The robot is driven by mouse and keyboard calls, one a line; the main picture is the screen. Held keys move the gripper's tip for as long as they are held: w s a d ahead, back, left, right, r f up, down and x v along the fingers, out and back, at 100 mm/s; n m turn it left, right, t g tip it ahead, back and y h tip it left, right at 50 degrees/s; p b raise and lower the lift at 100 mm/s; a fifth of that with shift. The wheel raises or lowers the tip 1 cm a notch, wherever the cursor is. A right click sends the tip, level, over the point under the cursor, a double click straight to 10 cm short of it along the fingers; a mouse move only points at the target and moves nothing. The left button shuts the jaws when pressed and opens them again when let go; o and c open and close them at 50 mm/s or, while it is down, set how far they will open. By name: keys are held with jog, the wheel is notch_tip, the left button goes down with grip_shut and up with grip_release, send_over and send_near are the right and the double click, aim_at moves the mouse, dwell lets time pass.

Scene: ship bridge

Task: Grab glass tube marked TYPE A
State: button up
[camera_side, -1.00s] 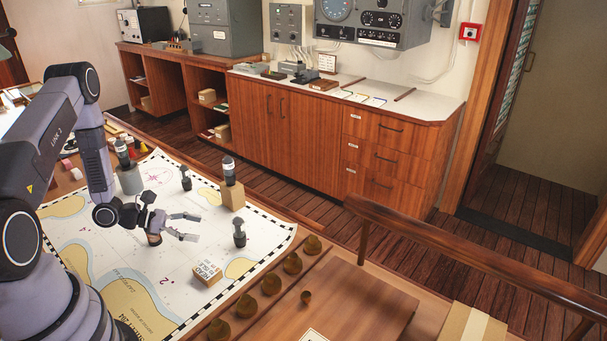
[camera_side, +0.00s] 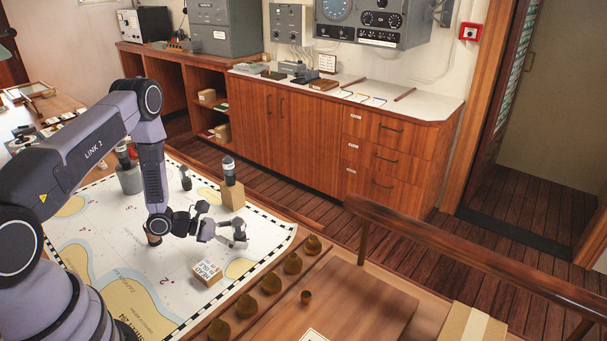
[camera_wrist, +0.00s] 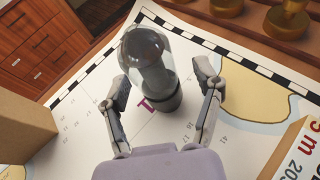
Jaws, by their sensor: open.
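A clear glass tube (camera_wrist: 148,62) with a dark base stands on the chart in the wrist view. My gripper (camera_wrist: 163,76) is open, with one finger on each side of it; I see no clear contact. No TYPE A marking is readable on it. In the side view my gripper (camera_side: 240,230) is low over the chart's right part and hides most of this tube. Other tubes are a small one (camera_side: 186,178) on the chart, one on a wooden block (camera_side: 229,170), one on a grey cylinder (camera_side: 123,155), and one partly hidden by my arm (camera_side: 154,238).
A lettered box (camera_side: 207,273) lies on the chart (camera_side: 150,270) near my gripper. The wooden block (camera_side: 232,197) stands behind it. Several brass weights (camera_side: 271,284) line the table's front right. A wooden rail (camera_side: 440,250) runs at the right.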

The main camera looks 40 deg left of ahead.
jog(key=shift+c, duration=0.2)
grip_shut()
jog(key=shift+r, duration=0.1)
